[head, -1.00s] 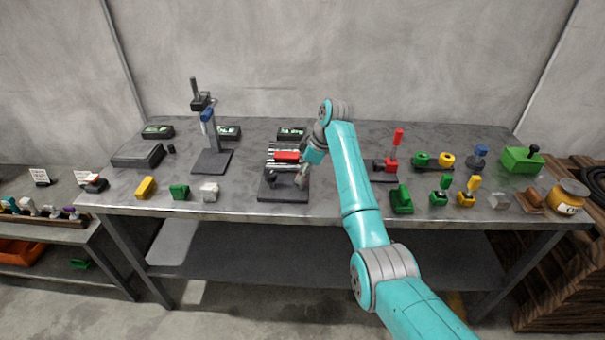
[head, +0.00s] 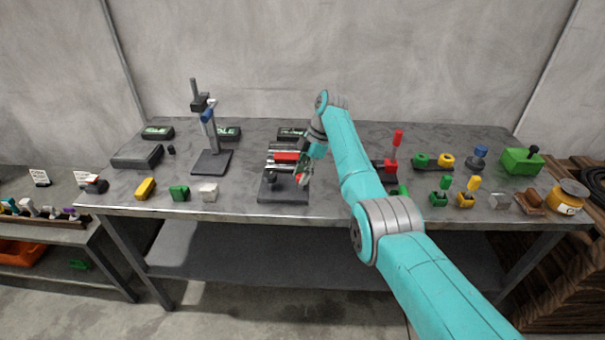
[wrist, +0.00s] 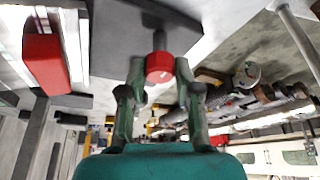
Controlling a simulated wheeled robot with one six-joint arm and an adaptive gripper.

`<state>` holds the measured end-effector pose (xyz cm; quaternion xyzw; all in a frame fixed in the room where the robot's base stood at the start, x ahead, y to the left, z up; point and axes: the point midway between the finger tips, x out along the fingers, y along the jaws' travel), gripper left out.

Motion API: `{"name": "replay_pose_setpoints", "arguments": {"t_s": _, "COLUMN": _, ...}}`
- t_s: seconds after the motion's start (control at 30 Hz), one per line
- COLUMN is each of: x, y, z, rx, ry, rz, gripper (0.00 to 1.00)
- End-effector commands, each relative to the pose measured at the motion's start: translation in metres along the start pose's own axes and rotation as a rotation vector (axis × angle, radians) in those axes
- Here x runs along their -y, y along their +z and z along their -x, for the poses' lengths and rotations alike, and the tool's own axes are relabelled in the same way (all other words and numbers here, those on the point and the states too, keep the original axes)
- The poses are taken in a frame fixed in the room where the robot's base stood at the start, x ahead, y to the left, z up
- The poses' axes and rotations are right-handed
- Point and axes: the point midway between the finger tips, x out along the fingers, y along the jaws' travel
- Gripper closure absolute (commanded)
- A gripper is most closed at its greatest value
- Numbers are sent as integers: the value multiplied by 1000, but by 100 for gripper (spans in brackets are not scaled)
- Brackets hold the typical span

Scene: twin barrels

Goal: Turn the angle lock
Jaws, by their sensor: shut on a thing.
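The twin-barrel fixture stands on the table, with a dark base plate (head: 282,198), silver barrels and a red block (head: 286,156). The red block also shows at the upper left of the wrist view (wrist: 45,62). A round red knob (wrist: 160,68) on a dark shaft, which looks like the angle lock, sits between my fingertips. My gripper (wrist: 161,88) is shut on this knob. In the head view my gripper (head: 303,170) is at the fixture's front right, and the knob is a small red spot there. My fingers partly hide it.
A stand with a blue part (head: 208,115) rises left of the fixture. A red-handled lever (head: 397,140) stands close to the right of my arm. Yellow, green and white blocks line the front left edge. Several coloured parts fill the right side.

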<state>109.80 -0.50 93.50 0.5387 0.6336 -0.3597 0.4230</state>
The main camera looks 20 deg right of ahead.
Motion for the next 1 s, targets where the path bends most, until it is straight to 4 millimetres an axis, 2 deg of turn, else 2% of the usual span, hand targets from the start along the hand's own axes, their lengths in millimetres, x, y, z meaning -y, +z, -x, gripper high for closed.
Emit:
{"name": "replay_pose_setpoints", "arguments": {"t_s": 0.47, "x": 0, "y": 0, "z": 0, "rx": 1, "ry": -5, "rz": 12, "gripper": 100}}
{"name": "replay_pose_setpoints", "arguments": {"t_s": 0.5, "x": 0, "y": 0, "z": 0, "rx": 1, "ry": -4, "rz": 12, "gripper": 60}}
{"name": "replay_pose_setpoints", "arguments": {"t_s": 0.57, "x": 0, "y": 0, "z": 0, "rx": 1, "ry": -4, "rz": 12, "gripper": 45}}
{"name": "replay_pose_setpoints", "arguments": {"t_s": 0.6, "x": 0, "y": 0, "z": 0, "rx": 1, "ry": -4, "rz": 12, "gripper": 42}}
{"name": "replay_pose_setpoints", "arguments": {"t_s": 0.87, "x": 0, "y": 0, "z": 0, "rx": 1, "ry": -4, "rz": 11, "gripper": 42}}
{"name": "replay_pose_setpoints", "arguments": {"t_s": 1.0, "x": 0, "y": 0, "z": 8, "rx": 1, "ry": -3, "rz": 11, "gripper": 42}}
